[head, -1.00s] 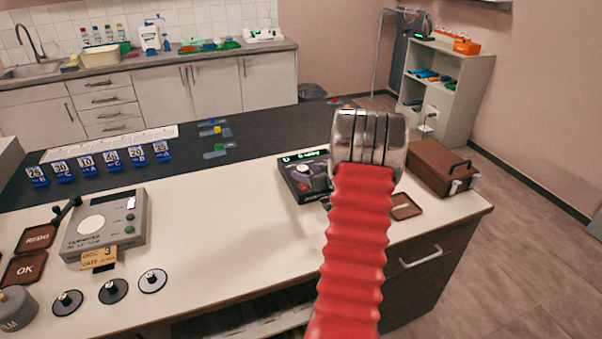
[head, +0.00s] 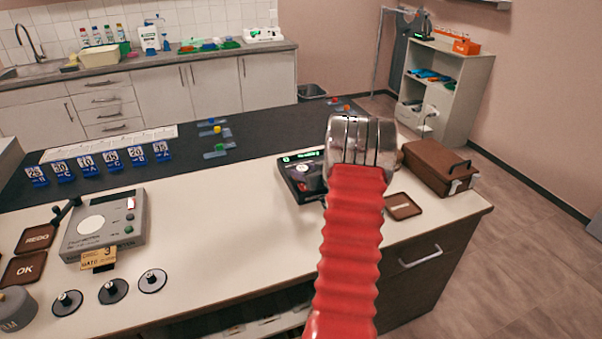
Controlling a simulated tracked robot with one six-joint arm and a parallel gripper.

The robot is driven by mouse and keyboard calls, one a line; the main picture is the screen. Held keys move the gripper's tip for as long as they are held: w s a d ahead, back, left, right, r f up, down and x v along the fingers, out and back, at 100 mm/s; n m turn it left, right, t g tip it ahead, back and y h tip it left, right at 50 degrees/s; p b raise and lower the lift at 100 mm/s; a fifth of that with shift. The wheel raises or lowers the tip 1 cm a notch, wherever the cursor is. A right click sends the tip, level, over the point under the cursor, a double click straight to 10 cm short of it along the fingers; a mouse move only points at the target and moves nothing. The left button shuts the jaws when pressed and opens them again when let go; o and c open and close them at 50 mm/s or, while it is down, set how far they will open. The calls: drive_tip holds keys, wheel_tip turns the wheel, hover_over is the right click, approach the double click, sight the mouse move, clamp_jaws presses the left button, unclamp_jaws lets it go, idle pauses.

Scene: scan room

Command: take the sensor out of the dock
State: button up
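The likely dock is a black device (head: 297,172) with a small green-lit display, on the right part of the white counter. My arm, a red ribbed sleeve with a metal end (head: 360,140), stands in front of its right side and hides part of it. A small pale round part shows on the device's top face; I cannot tell whether it is the sensor. The fingertips of my gripper are hidden behind the metal end, so its opening does not show.
A brown case (head: 436,168) stands at the counter's right end, with a brown square pad (head: 402,206) in front of it. A grey meter (head: 104,224), REDO and OK pads, several knobbed discs and blue numbered tags occupy the left. The counter's front middle is clear.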

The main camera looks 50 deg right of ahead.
sight(305, 170)
drive_tip(key=c, duration=0.8)
drive_tip(key=shift+c, duration=0.2)
drive_tip(key=shift+r, duration=0.1)
wheel_tip(305, 170, up, 10)
drive_tip(key=shift+f, duration=0.1)
idle(0.4)
